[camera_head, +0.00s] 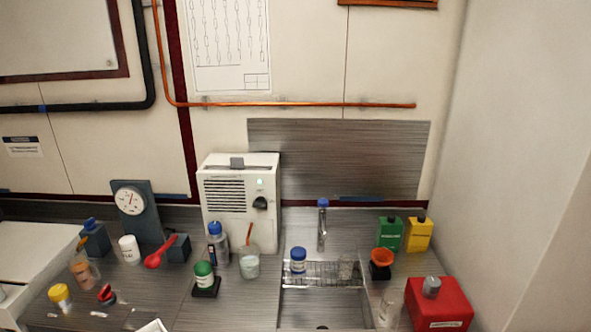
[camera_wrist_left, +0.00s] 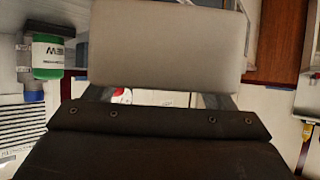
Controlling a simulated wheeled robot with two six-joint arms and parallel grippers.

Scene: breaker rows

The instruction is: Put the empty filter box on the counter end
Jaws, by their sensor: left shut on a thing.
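A plain pale grey box (camera_wrist_left: 165,42) fills the top middle of the left wrist view. It has no visible label, and I cannot see inside it. My left gripper (camera_wrist_left: 158,93) is shut on it, with a finger showing at each side below the box. In the head view, a small white corner (camera_head: 152,326) shows at the bottom edge; I cannot tell whether it is this box. The grey counter (camera_head: 150,290) runs along the wall in the head view. My right gripper is in neither view.
Bottles, a dial gauge (camera_head: 131,200), a red scoop (camera_head: 160,252) and a white machine (camera_head: 240,203) crowd the counter's left and middle. A sink with a rack (camera_head: 322,275) lies right of centre. A red box (camera_head: 440,304) stands at the right wall.

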